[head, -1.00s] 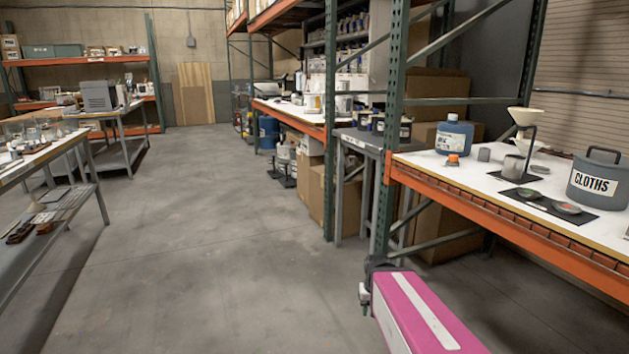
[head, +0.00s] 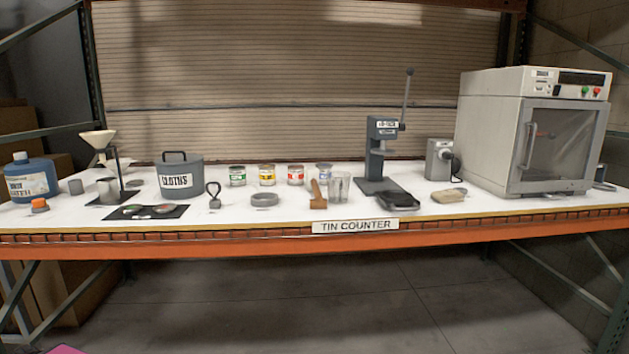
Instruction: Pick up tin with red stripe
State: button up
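The tin with the red stripe (head: 296,175) stands upright on the white counter (head: 240,210), towards the back. It is in a row of small tins, with the yellow-striped tin (head: 267,175) to its left and the blue-striped tin (head: 323,172) to its right. The green-striped tin (head: 237,176) is at the row's left end. The red-striped tin shows nearly whole. My gripper is not in the head view.
In front of the row are a grey ring (head: 264,200), a wooden-handled tool (head: 318,194) and a clear glass (head: 339,187). The CLOTHS pot (head: 180,180) stands left, a lever press (head: 382,160) right, and a large oven-like box (head: 535,130) far right. Floor before the counter is clear.

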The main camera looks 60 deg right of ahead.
aim_at(296, 172)
jog(key=z, duration=2.4)
jog(key=k+u, duration=0.1)
jog(key=u, duration=1.3)
jog(key=z, duration=1.45)
